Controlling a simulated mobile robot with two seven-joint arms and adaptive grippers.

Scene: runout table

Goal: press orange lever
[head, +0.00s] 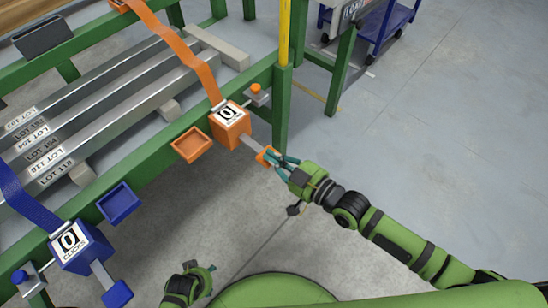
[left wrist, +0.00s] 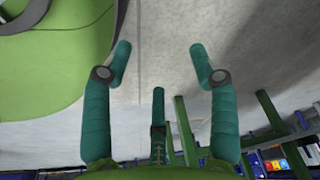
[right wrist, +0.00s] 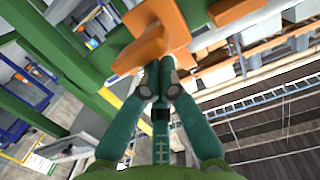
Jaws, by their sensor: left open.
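The orange ratchet box (head: 229,126) is fixed to the green rail, and its grey lever arm slopes down to the right. The orange lever end (head: 266,155) meets the fingertips of my right gripper (head: 278,159). In the right wrist view the orange lever end (right wrist: 138,52) lies just beyond the fingertips (right wrist: 158,72). The teal fingers are together and appear shut with nothing visible between them; exact contact with the lever cannot be told. My left gripper (head: 208,270) is low at the bottom of the head view. In the left wrist view its fingers (left wrist: 160,55) are wide apart and empty.
A blue ratchet box (head: 79,246) with a blue lever end (head: 117,294) sits further left. Orange (head: 191,145) and blue (head: 119,204) trays hang from the green rail. An orange strap (head: 185,48) crosses metal bars.

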